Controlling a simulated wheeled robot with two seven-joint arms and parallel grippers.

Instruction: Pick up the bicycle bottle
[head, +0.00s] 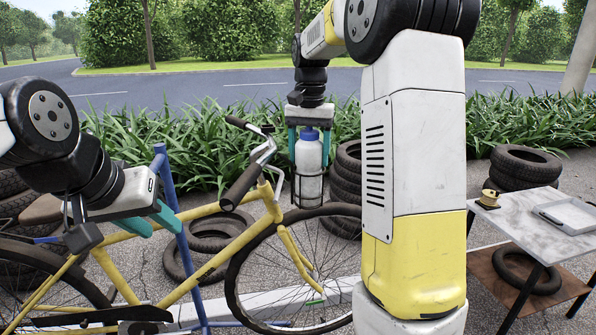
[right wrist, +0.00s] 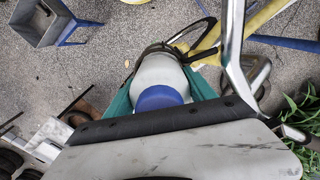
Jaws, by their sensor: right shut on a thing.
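The bicycle bottle (head: 309,155) is white with a blue cap and stands upright in a wire bottle cage (head: 308,188) by the front of the yellow bicycle (head: 208,262). My right gripper (head: 310,147) points down over it, with its teal fingers on both sides of the bottle, shut on it. In the right wrist view the blue cap (right wrist: 158,98) and white body show between the teal fingers (right wrist: 160,90). The bottle's lower part is within the cage. My left gripper (head: 172,220) is at the left, near a blue post, holding nothing that I can see; its finger gap is unclear.
The handlebar (head: 245,178) is just left of the bottle. Stacked tyres (head: 346,178) stand behind it at the right. A side table (head: 530,230) with a tray and a yellow spool is at the far right. A blue post (head: 170,180) rises by my left gripper.

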